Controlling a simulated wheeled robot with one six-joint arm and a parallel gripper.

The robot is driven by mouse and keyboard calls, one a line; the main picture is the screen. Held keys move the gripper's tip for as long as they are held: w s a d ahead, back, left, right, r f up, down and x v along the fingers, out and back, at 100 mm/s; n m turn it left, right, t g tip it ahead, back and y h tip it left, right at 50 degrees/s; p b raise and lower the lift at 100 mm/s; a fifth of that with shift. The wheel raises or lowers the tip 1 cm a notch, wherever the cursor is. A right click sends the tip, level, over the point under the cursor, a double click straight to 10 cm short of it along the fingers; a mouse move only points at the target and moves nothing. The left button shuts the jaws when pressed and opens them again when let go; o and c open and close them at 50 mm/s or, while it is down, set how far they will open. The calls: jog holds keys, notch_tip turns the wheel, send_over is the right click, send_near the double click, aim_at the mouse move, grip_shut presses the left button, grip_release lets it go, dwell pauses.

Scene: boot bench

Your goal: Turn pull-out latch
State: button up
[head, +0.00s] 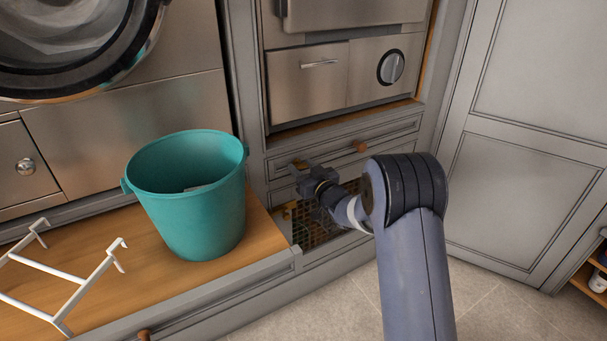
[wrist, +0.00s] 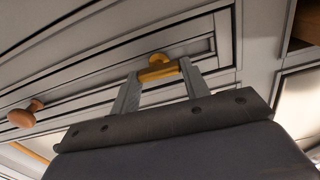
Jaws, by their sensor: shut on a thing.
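The pull-out latch (wrist: 158,70) is a small yellow piece on a grey panelled front, seen in the wrist view between my fingers. My gripper (wrist: 160,76) is shut on it, with one finger on each side.
The teal bucket (head: 197,209) stands on the wooden bench top (head: 104,226) close to the left of my gripper. A white rack (head: 58,275) lies at the far left. A mesh panel (head: 319,228) is below my gripper. A wooden knob (wrist: 26,114) sits on the same front.

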jog(key=shift+n, duration=0.3)
jog(key=o, duration=1)
jog(key=p+v, duration=0.1)
jog(key=v, duration=0.9)
jog(key=shift+s+d, duration=0.25)
jog(key=shift+s, duration=0.1)
